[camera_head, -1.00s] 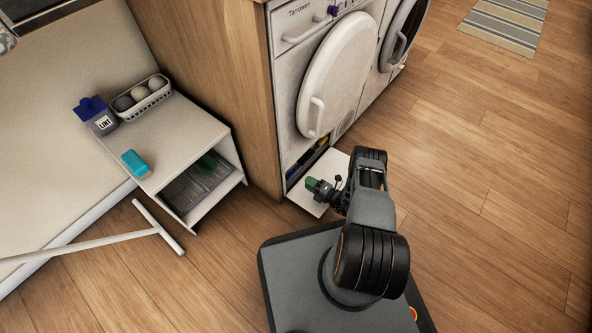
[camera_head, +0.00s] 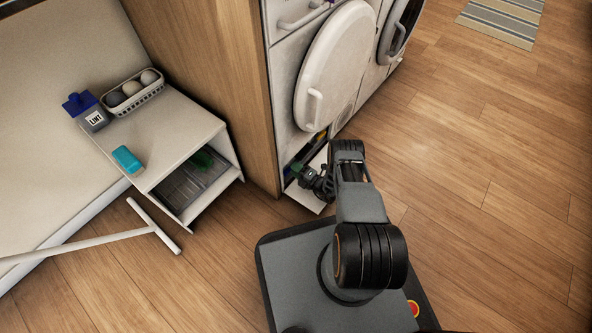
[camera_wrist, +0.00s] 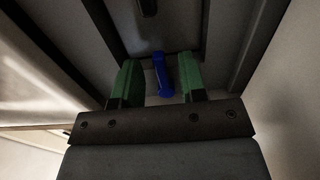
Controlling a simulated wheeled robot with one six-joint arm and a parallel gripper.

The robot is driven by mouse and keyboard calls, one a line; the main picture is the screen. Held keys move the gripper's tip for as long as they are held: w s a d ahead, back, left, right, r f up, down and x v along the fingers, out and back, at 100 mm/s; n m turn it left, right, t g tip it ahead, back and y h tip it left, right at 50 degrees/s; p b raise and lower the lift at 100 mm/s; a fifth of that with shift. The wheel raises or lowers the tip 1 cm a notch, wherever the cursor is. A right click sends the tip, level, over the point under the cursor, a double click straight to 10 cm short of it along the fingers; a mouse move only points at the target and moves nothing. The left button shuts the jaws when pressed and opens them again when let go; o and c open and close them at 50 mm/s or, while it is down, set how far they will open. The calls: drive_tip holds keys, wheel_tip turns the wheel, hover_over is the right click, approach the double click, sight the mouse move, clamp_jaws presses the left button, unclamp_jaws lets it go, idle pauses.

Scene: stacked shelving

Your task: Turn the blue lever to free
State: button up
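The blue lever (camera_wrist: 162,75) shows in the wrist view inside a dark recess, standing roughly upright in the picture. My gripper (camera_wrist: 158,78) is open, with one green fingertip on each side of the lever. I see a gap on both sides, so the fingers do not look closed on it. In the head view my gripper (camera_head: 297,170) is at the low opening under the front-loading machine (camera_head: 331,68). The lever itself cannot be made out there; the gripper and arm cover that area.
A white flap (camera_head: 305,199) lies open below the machine. A low white shelf unit (camera_head: 178,135) stands to the left, with a lint box (camera_head: 92,116), a basket (camera_head: 134,101) and a teal block (camera_head: 127,159) on top.

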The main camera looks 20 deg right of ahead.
drive_tip(key=shift+c, duration=0.4)
clamp_jaws()
drive_tip(key=shift+r, duration=0.1)
drive_tip(key=n, duration=0.2)
drive_tip(key=r+n, duration=0.1)
drive_tip(key=n, duration=0.1)
drive_tip(key=shift+a+r, duration=0.1)
drive_tip(key=shift+r, duration=0.1)
drive_tip(key=shift+s+a+r+n, duration=0.45)
drive_tip(key=shift+a+n, duration=0.1)
drive_tip(key=shift+n, duration=1.8)
drive_tip(key=shift+s+a+r+n, duration=0.35)
drive_tip(key=shift+a+r+n, duration=0.15)
drive_tip(key=shift+n, duration=1.8)
drive_tip(key=shift+s+a+r+n, duration=0.4)
drive_tip(key=shift+a+n, duration=0.15)
drive_tip(key=shift+n, duration=1.8)
